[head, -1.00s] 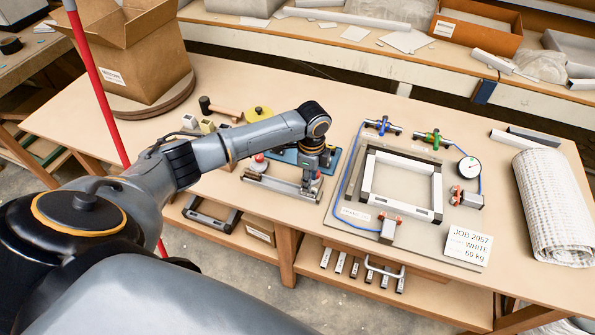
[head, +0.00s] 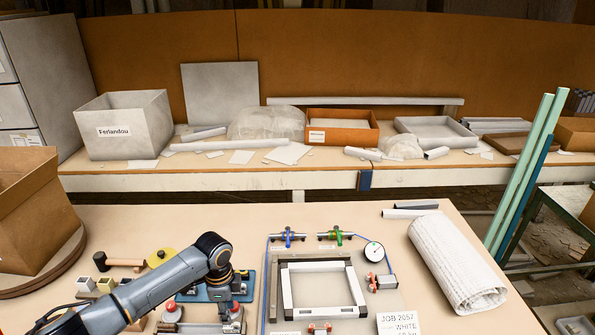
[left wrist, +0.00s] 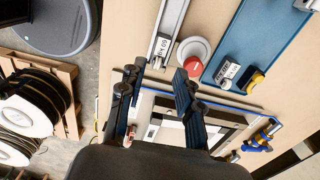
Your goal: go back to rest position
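My left gripper (head: 236,318) points down in the head view, over the front of the table just left of the black-and-white frame (head: 323,312). Its fingertips are partly hidden there. In the left wrist view the left gripper (left wrist: 159,68) shows two dark fingers standing apart, with nothing between them. Below the fingers lie a grey rail (left wrist: 168,30), a red knob on a white ring (left wrist: 193,66) and a blue plate (left wrist: 262,45). The frame also shows in the wrist view (left wrist: 236,122), partly behind the fingers. My right gripper is in neither view.
A cardboard box (head: 35,215) stands on the table's left. A rolled white textile (head: 455,262) lies at the right, near the job card (head: 398,323). A mallet (head: 118,262) and a gauge (head: 374,251) lie nearer. A cluttered bench (head: 240,180) stands behind.

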